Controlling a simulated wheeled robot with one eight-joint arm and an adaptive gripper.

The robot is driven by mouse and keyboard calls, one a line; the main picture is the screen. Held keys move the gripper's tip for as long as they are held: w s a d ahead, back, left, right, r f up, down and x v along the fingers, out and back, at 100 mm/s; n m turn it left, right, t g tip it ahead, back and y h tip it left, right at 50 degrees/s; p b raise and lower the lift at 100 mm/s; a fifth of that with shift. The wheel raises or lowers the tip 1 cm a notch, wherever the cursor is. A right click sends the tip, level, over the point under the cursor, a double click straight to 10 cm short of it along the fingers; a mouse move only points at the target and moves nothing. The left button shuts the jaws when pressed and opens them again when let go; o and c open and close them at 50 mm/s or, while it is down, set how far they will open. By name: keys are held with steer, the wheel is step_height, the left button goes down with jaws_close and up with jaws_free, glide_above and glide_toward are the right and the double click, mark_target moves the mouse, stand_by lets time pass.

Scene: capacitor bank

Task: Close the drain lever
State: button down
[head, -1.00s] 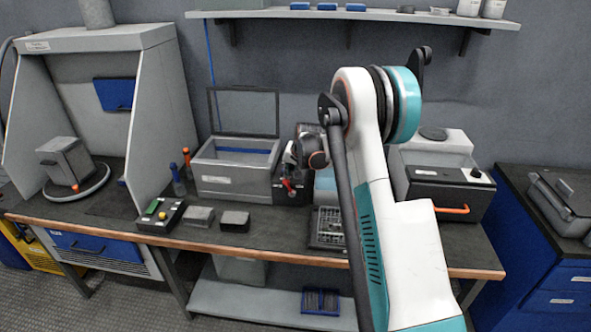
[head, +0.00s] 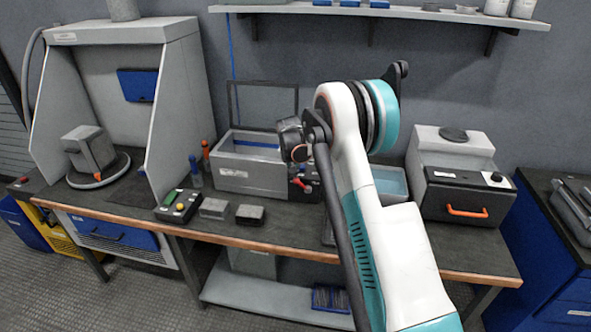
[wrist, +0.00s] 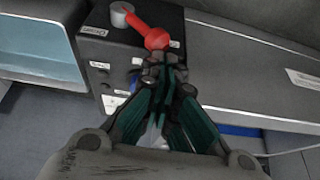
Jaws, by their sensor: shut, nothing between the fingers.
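The drain lever is a red handle (wrist: 143,27) on a grey round pivot on a black control panel (wrist: 101,65) in the wrist view. It slants from the pivot down to a round red knob. My gripper (wrist: 165,62) is shut and empty, with its fingertips just below the knob in the picture; I cannot tell whether they touch it. In the head view the lever shows as a small red spot (head: 302,183) on the black panel, right of the open grey tank (head: 252,178). My gripper's fingers are hidden behind my arm there.
A tray of blue liquid (head: 388,181) stands right of the panel, partly behind my arm. A grey machine with an orange handle (head: 466,211) is farther right. A button box (head: 180,206) and two grey blocks (head: 230,211) lie at the bench front.

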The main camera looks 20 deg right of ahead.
stand_by(0.4)
steer(key=shift+s+d+f+b, duration=0.3)
steer(key=shift+s+d+f, duration=0.1)
steer(key=shift+d, duration=0.25)
steer(key=shift+r, duration=0.15)
steer(key=r+p, duration=0.1)
steer(key=r, duration=0.1)
steer(key=w+r+p, duration=0.1)
steer(key=r, duration=0.2)
steer(key=shift+w, duration=0.2)
steer(key=a+p+v, duration=0.1)
steer(key=p+v, duration=0.1)
steer(key=v, duration=0.6)
steer(key=shift+w+a, duration=0.15)
steer(key=shift+a, duration=0.15)
steer(key=shift+r, duration=0.1)
